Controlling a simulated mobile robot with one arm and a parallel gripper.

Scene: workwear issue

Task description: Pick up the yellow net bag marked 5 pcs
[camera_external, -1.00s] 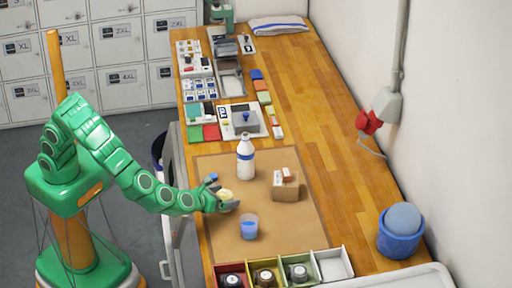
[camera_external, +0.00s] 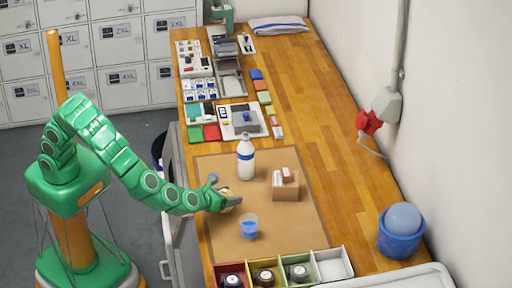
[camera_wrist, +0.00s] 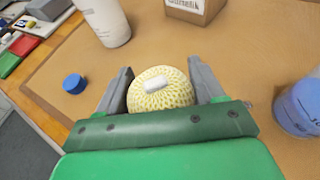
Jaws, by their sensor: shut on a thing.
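The yellow net bag (camera_wrist: 163,98) is a round, pale yellow mesh bundle with a white tag on top. No writing on the tag can be read. My gripper (camera_wrist: 159,70) has one grey finger on each side of the bag and is shut on it. In the external view the bag (camera_external: 229,196) is partly hidden by my gripper (camera_external: 226,191), low over the left part of the brown mat. I cannot tell whether the bag touches the mat.
On the brown mat (camera_external: 290,230) stand a white bottle (camera_external: 246,160), a cardboard box (camera_external: 286,188) and a blue cup (camera_external: 249,228). A blue cap (camera_wrist: 74,83) lies left of my gripper. A row of coloured bins (camera_external: 333,264) is at the front.

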